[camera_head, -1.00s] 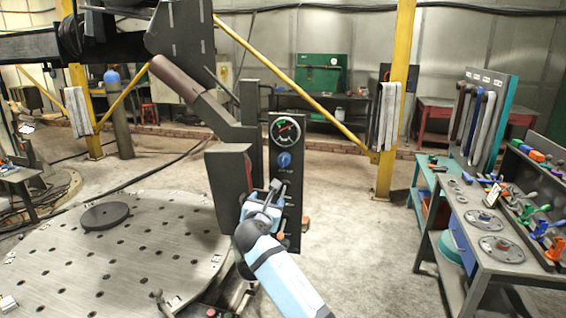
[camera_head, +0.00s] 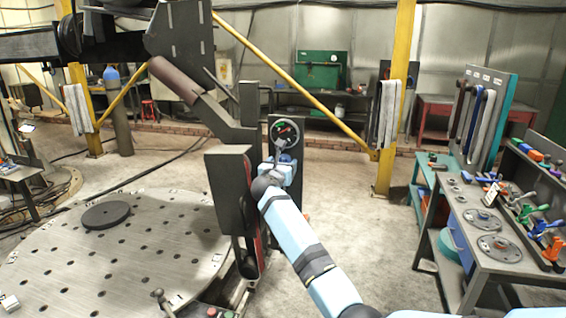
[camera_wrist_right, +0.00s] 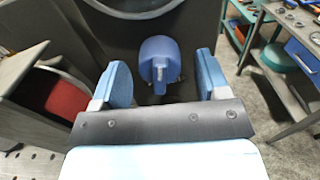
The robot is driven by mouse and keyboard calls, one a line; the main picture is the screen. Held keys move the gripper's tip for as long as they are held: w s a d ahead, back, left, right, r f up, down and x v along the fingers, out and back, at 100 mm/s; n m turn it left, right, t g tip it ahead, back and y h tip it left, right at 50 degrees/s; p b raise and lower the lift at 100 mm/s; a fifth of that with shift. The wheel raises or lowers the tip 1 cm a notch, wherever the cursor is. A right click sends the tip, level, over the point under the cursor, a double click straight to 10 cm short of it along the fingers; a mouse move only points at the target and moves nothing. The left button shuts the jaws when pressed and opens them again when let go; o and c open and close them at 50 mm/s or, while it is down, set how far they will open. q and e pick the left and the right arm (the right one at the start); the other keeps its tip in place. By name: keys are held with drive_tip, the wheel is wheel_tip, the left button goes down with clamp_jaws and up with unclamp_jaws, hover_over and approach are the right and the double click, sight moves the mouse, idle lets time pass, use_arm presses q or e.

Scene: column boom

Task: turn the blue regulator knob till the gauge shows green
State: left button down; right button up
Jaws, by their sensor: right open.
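The blue regulator knob (camera_wrist_right: 160,60) shows in the right wrist view, on a dark panel (camera_wrist_right: 100,35). My right gripper (camera_wrist_right: 160,80) is open, with one blue finger pad on each side of the knob and a visible gap to both. In the head view my right gripper (camera_head: 279,155) is in front of the panel just below the gauge and hides the knob. The round gauge (camera_head: 286,133) has a dark face with red and green marks; its needle is too small to read. Only the gauge's lower rim (camera_wrist_right: 135,12) shows in the wrist view. My left gripper is not in view.
A dark box-like housing (camera_head: 228,190) stands just left of the panel. A round perforated plate (camera_head: 110,265) fills the lower left. A workbench with tools (camera_head: 490,215) is at the right. Open floor (camera_head: 345,215) lies between panel and bench.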

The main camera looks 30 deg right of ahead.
drive_tip(key=shift+w+d, duration=0.35)
drive_tip(key=shift+d, duration=0.05)
drive_tip(key=c, duration=0.9)
